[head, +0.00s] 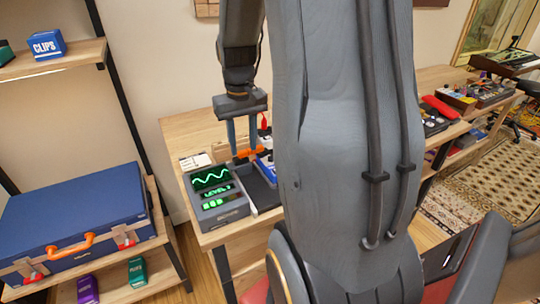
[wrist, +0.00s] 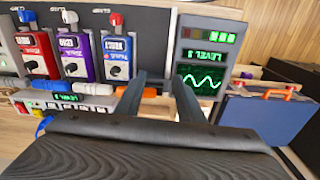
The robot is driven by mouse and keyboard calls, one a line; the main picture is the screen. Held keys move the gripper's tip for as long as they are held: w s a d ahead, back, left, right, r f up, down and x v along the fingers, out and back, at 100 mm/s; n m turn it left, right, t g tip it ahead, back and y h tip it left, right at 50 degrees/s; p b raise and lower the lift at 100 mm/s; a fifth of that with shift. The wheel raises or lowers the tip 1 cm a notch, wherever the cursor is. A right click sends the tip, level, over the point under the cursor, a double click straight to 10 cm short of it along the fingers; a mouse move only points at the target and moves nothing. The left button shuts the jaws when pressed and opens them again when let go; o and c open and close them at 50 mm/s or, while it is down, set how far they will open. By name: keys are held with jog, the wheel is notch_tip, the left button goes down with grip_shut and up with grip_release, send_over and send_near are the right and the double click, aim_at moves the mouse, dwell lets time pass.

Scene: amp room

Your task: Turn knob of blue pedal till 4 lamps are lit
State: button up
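The meter unit (head: 221,211) has a green wave screen (head: 210,178), a level readout and a row of lamps (head: 213,203). In the wrist view the readout looks like "LEVEL 3", and about three lamps (wrist: 222,38) look lit green. My gripper (wrist: 158,78) is open, its fingers apart between the blue pedal and the meter unit. It also shows in the head view (head: 243,150).
A purple pedal (wrist: 78,50) and a red pedal (wrist: 36,52) stand beside the blue one. Orange parts (head: 244,153) lie close to my fingertips. A blue case (head: 75,218) rests on the left shelf. More gear (head: 487,92) stands on a right-hand bench.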

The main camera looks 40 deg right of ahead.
jog(key=m+b, duration=0.1)
jog(key=m, duration=0.1)
send_over(271, 155)
jog(key=shift+a+f, duration=0.1)
jog(key=shift+f, duration=0.65)
jog(key=shift+f+p, duration=0.7)
jog(key=shift+f, duration=2.8)
grip_shut()
